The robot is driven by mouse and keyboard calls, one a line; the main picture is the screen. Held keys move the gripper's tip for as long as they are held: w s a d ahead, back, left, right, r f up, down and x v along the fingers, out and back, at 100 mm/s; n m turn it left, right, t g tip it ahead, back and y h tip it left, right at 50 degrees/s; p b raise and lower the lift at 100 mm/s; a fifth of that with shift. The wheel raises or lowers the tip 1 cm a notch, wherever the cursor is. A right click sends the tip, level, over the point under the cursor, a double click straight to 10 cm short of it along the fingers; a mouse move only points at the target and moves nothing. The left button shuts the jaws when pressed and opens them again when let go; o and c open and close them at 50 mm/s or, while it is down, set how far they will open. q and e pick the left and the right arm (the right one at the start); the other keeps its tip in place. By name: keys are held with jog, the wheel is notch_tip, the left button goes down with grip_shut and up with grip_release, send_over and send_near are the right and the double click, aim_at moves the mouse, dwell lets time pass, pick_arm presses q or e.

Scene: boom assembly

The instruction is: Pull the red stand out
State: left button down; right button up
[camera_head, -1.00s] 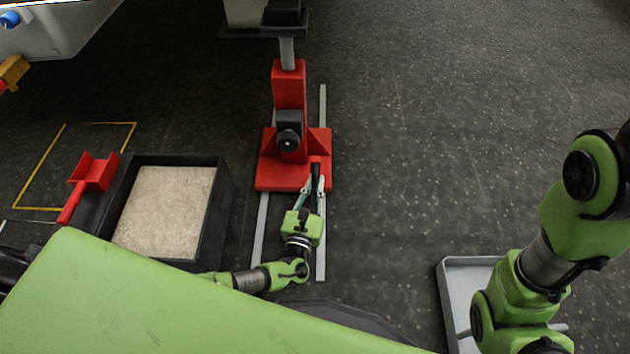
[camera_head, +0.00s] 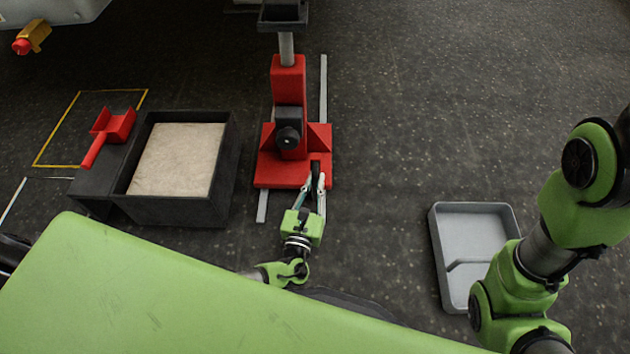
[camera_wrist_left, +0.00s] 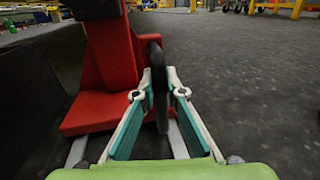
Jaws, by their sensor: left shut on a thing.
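The red stand (camera_head: 287,100) is upright in the head view, with a wide red base on two grey floor rails (camera_head: 322,90). A grey post rises from its top to a black holder (camera_head: 283,14). A black knob (camera_head: 288,137) sits on its front. My left gripper (camera_head: 314,185) is at the base's near right side, shut on the stand's black handle (camera_wrist_left: 159,85). In the left wrist view both fingers close on this handle, with the red stand (camera_wrist_left: 107,60) just left of it. My right arm shows at the right; its gripper is out of view.
A black box (camera_head: 228,175) of pale sand stands left of the stand, with a red scoop (camera_head: 112,128) beside it. A grey tray (camera_head: 478,228) lies by my right arm.

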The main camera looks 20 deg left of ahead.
pick_arm(q)
jog(key=c, duration=2.1)
grip_release()
notch_tip(320, 180, up, 10)
jog(key=shift+f, duration=0.1)
